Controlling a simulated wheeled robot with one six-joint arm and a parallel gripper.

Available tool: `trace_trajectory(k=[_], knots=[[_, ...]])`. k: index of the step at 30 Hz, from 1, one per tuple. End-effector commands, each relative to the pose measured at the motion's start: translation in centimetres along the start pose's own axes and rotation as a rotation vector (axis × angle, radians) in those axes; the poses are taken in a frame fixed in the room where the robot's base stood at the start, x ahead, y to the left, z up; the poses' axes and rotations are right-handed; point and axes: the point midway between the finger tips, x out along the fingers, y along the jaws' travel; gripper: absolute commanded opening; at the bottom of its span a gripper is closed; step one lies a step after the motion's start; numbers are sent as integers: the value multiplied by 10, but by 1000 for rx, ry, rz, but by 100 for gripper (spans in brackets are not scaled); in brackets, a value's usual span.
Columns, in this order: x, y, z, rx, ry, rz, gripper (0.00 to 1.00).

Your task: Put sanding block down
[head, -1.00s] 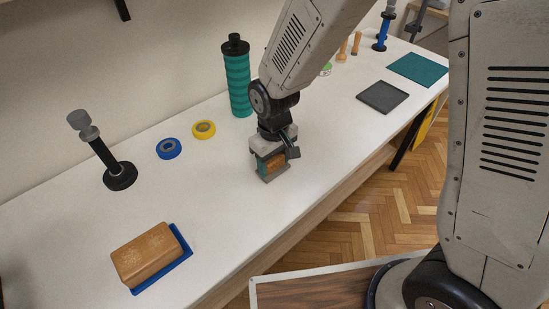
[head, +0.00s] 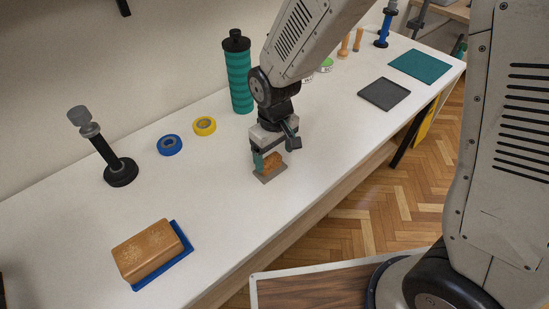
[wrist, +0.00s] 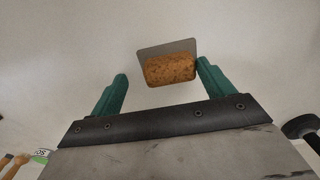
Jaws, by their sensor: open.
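The sanding block (head: 272,160) is a small brown, cork-like block on a thin grey base. It rests on the white bench top near the front edge. In the wrist view the sanding block (wrist: 170,69) lies between the teal fingertips, with its grey base showing beyond it. My gripper (head: 268,155) is open just above and around the block. In the wrist view my gripper (wrist: 162,72) shows a clear gap at the left finger; the right fingertip is close to the block, and I cannot tell whether it touches.
A larger brown block (head: 148,250) sits on a blue base (head: 165,269) at front left. A black stand (head: 120,172), blue tape (head: 170,145), yellow tape (head: 204,126) and a teal bottle (head: 238,80) stand behind. A dark grey mat (head: 384,94) lies right; bench between is clear.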

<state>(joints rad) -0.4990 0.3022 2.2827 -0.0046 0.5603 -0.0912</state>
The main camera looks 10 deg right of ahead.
Motion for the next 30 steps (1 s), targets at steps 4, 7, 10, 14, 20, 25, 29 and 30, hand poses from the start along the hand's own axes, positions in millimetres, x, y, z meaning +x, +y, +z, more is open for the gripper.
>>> trace_trajectory(k=[4,7,10,14,20,25,29,30], knots=[[-36,0,-2,0,8,1,80],[-57,0,-1,0,7,1,80],[-74,0,-1,0,5,0,80],[-89,0,-1,0,4,0,80],[-95,0,0,0,0,0,80],[-103,5,5,15,7,1,80],[-131,25,31,82,25,3,80],[-143,34,45,113,32,4,80]])
